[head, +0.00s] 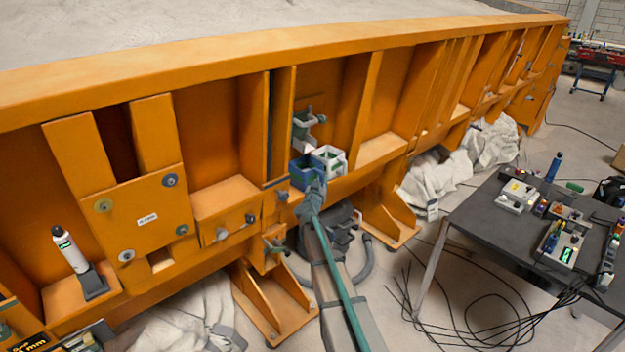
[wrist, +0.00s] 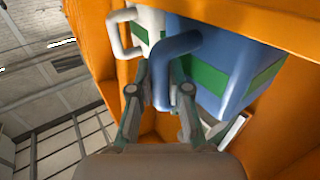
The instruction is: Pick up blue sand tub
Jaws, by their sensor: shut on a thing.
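The blue sand tub (head: 301,171) stands in a bay of the orange frame in the head view. It has a green band and a looped blue handle, and it fills the upper right of the wrist view (wrist: 222,62). My gripper (wrist: 160,78) is shut on the tub's blue handle (wrist: 176,46), with one finger on each side of it. In the head view my gripper (head: 314,188) is just in front of the tub and hides part of it. I cannot tell whether the tub is lifted off its support.
A white tub (head: 329,157) stands right beside the blue one; its white handle shows in the wrist view (wrist: 118,32). Orange ribs (head: 362,112) flank the bay. A clamp (head: 306,122) is above the tubs. A dark table (head: 480,217) with devices stands at the right.

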